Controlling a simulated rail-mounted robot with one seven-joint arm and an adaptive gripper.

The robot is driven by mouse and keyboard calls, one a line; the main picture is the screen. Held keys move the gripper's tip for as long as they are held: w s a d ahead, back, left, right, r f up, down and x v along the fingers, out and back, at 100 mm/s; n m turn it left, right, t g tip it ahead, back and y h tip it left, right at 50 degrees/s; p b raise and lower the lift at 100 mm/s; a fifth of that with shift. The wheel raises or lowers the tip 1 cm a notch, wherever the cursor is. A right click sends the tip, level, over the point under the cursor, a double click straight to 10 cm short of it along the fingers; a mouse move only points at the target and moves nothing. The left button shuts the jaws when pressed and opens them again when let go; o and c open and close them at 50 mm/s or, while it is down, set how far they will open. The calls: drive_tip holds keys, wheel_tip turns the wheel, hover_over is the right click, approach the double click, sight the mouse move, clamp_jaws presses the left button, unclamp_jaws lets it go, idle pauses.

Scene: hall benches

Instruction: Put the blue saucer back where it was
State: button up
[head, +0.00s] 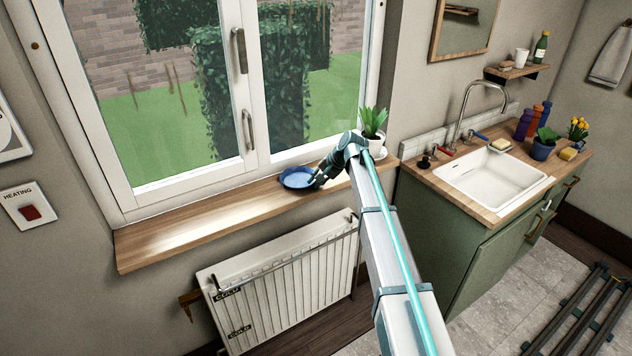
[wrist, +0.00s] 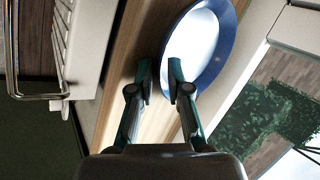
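The blue saucer (head: 296,178) lies on the wooden windowsill, in front of the right-hand window. In the wrist view the saucer (wrist: 222,57) shows a blue rim and a bright, shiny middle. My gripper (head: 317,181) is low over the sill at the saucer's right edge. In the wrist view my gripper (wrist: 159,68) has its fingers partly apart, with a narrow gap. One finger is over the wood beside the saucer and the other over the saucer, with the near rim between them. I cannot tell whether the fingertips touch the rim.
A potted plant (head: 372,124) stands on the sill's right end, close to my wrist. A white radiator (head: 280,285) is below the sill (head: 170,240). The sill's left part is clear. A sink (head: 493,180) with bottles and pots is at right.

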drive_tip(key=b+v, duration=0.3)
drive_tip(key=v, duration=0.9)
drive_tip(key=s+d+f+g+h, duration=0.1)
drive_tip(key=s+d+f, duration=0.2)
drive_tip(key=s+f, duration=0.85)
drive_tip(key=s+d+f+n+g+h, duration=0.1)
drive_tip(key=s+d+f+g, duration=0.35)
drive_tip(key=f, duration=1.15)
drive_tip(key=s+d+f+t+h, duration=0.1)
drive_tip(key=s+d+f+h, duration=0.1)
drive_tip(key=s+f, duration=0.95)
drive_tip(key=s+d+f+n+g+h, duration=0.1)
drive_tip(key=s+f, duration=0.4)
drive_tip(key=s, duration=0.8)
drive_tip(key=s+d+f+n+g, duration=0.1)
drive_tip(key=s+d+f, duration=0.3)
drive_tip(key=s, duration=0.9)
drive_tip(key=s+d+f+n+g+h, duration=0.1)
drive_tip(key=s+f, duration=0.5)
drive_tip(key=s, duration=0.7)
drive_tip(key=shift+d+f+n+g+h, duration=0.2)
drive_tip(key=shift+d+n+g+h, duration=0.15)
drive_tip(key=shift+d+g, duration=0.6)
